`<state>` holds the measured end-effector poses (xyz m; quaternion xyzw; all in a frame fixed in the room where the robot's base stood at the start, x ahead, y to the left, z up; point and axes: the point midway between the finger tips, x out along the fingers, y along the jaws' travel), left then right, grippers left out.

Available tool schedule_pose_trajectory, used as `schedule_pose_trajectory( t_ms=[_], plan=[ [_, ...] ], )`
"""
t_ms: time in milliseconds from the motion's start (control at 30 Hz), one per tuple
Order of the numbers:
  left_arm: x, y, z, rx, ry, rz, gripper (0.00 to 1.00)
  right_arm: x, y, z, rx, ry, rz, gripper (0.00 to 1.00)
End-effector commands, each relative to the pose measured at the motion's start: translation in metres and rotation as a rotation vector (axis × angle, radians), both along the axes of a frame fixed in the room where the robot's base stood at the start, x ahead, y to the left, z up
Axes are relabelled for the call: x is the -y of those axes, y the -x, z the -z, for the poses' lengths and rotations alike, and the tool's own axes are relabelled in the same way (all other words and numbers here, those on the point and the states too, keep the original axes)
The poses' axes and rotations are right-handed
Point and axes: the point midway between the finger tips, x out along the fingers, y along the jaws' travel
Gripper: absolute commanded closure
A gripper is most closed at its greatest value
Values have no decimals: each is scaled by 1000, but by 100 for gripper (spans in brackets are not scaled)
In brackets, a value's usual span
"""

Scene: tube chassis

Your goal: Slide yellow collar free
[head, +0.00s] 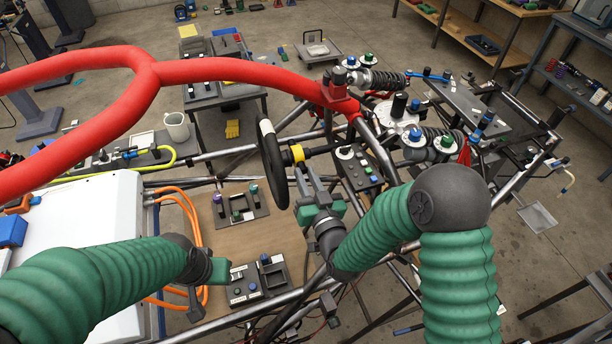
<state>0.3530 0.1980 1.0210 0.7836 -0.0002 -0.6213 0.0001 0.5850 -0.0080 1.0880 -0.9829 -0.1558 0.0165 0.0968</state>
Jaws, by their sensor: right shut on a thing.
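The yellow collar (297,154) sits around the dark steering shaft (322,150), just right of the black steering wheel (272,163) in the head view. My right gripper (303,170) reaches up to the collar from below and is shut on it; its fingers hide the collar's lower part. My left gripper (206,287) is low and left of centre, above the wooden floor panel, well apart from the collar. Its fingers are partly hidden, and I cannot tell whether they are open.
A red tube frame (230,70) arches above the wheel. A switch box (358,168) stands right of the shaft. Orange cables (190,215) and a white panel (85,235) lie to the left. Small fixtures sit on the wooden panel (205,235), with bare wood between them.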

Motion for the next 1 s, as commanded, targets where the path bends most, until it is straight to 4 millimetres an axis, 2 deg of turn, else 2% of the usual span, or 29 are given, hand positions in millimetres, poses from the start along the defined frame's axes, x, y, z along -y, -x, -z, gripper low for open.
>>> schedule_pose_trajectory(
  t_ms=[367,600,800,833,1000],
  plan=[
    [0,0,0,0,0,0,64,0,-1,-2,5,-2,1,100],
    [0,0,12,0,0,0,64,17,-6,-1,9,-2,3,100],
    [0,0,10,0,0,0,64,18,-7,-3,7,-1,5,100],
    [0,0,10,0,0,0,64,18,-7,-3,7,-1,5,78],
    [0,0,10,0,0,0,64,18,-7,-2,5,-2,3,59]
  ],
)
